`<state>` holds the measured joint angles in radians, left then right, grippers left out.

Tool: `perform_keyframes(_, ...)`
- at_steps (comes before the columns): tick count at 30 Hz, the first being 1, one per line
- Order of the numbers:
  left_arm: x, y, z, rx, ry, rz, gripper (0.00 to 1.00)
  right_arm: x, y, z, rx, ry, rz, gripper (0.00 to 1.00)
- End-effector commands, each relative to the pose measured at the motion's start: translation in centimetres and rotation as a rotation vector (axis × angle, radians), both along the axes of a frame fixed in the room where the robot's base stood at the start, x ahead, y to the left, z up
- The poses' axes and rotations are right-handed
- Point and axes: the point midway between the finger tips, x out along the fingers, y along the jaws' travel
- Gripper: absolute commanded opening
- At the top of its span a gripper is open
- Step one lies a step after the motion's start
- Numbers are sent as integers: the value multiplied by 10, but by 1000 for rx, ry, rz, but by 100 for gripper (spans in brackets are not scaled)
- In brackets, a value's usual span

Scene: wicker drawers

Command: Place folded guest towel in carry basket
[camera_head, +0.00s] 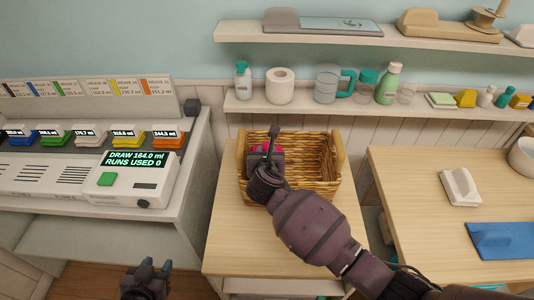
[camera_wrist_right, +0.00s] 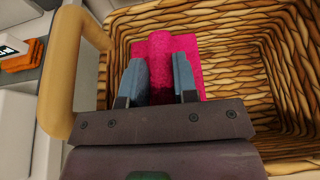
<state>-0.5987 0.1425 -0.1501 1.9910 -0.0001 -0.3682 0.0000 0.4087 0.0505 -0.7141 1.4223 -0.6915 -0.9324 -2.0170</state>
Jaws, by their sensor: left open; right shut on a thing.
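The wicker carry basket (camera_head: 318,187) stands on the small wooden table in the middle of the head view. In the right wrist view its woven wall (camera_wrist_right: 270,70) fills the right side. My right gripper (camera_wrist_right: 160,85) is shut on the pink folded guest towel (camera_wrist_right: 187,50) and holds it inside the left part of the basket. In the head view the right gripper (camera_head: 270,152) hides most of the towel. I cannot tell if the towel touches the basket floor. My left gripper (camera_head: 152,268) is open and empty, low at the left, away from the basket.
A tan basket handle (camera_wrist_right: 72,75) is close to the left of my right gripper. A shelf (camera_head: 300,103) with a toilet roll (camera_head: 280,86) and bottles is behind the basket. The basket's right half is empty.

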Motion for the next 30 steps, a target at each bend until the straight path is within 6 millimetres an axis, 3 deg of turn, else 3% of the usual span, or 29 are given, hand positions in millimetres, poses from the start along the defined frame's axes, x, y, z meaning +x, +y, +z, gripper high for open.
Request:
perform_keyframes(1, -1, 0, -2, 0, 1, 0, 43, -4, -3, -14, -5, 22, -4, 0)
perform_keyframes(2, -1, 0, -2, 0, 2, 0, 43, -4, -3, -14, -5, 23, -4, 0)
perform_keyframes(3, -1, 0, -2, 0, 3, 0, 43, -5, -3, -15, -5, 25, -4, 30)
perform_keyframes(8, -3, 1, -4, 0, 7, 2, 43, -5, -3, -16, -5, 27, -4, 53)
perform_keyframes(16, -4, 1, -5, 0, 9, 2, 43, -6, -3, -16, -4, 28, -4, 53)
perform_keyframes(21, -4, 1, -5, 0, 9, 2, 43, -6, -2, -4, -2, 28, -5, 53)
perform_keyframes(30, -2, 0, 4, 0, 4, 0, 43, -50, -2, 20, -2, 19, -2, 53)
